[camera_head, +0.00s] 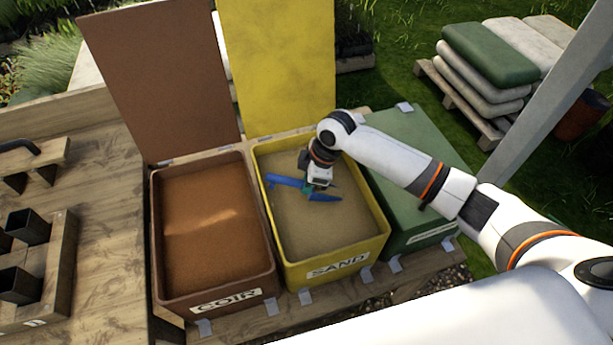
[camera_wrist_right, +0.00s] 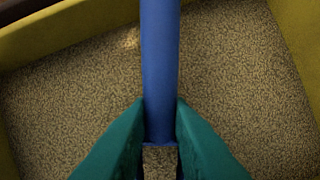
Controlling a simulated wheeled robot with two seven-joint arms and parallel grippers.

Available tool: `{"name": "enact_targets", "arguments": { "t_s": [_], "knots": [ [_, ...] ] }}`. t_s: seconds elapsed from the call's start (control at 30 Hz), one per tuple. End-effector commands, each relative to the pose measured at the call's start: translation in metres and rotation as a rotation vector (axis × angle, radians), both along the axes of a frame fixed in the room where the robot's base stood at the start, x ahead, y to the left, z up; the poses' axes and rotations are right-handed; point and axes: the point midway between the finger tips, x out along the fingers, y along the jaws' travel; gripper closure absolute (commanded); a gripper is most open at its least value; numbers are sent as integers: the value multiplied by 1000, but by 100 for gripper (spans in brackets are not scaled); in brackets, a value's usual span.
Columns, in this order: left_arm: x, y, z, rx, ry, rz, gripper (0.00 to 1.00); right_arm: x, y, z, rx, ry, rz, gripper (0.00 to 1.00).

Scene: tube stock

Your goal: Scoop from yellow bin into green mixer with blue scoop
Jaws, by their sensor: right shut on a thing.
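The yellow bin (camera_head: 380,240), labelled SAND, stands open in the middle of the row and holds sand (camera_head: 300,222). My right gripper (camera_head: 308,188) is over the sand inside the bin's outline and is shut on the blue scoop (camera_head: 284,180). In the right wrist view the scoop's blue handle (camera_wrist_right: 160,60) runs up between the two green fingertips (camera_wrist_right: 160,130). The scoop's bowl is not clear, so I cannot tell whether it holds sand. No green mixer is recognisable. My left gripper is not in view.
A brown bin (camera_head: 158,235) labelled COIR stands open to the left, its lid (camera_head: 160,80) raised. The yellow lid (camera_head: 280,65) is raised too. A closed green bin (camera_head: 415,150) stands to the right. A wooden rack with black pots (camera_head: 25,228) is at far left.

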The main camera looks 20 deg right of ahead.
Motion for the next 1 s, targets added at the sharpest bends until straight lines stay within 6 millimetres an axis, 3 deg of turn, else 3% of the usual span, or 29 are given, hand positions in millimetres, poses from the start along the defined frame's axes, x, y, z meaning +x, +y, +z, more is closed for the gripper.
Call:
{"name": "enact_targets", "arguments": {
  "t_s": [1.0],
  "knots": [
    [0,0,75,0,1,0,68,4,13,53,-159,52,1,100]
  ]
}}
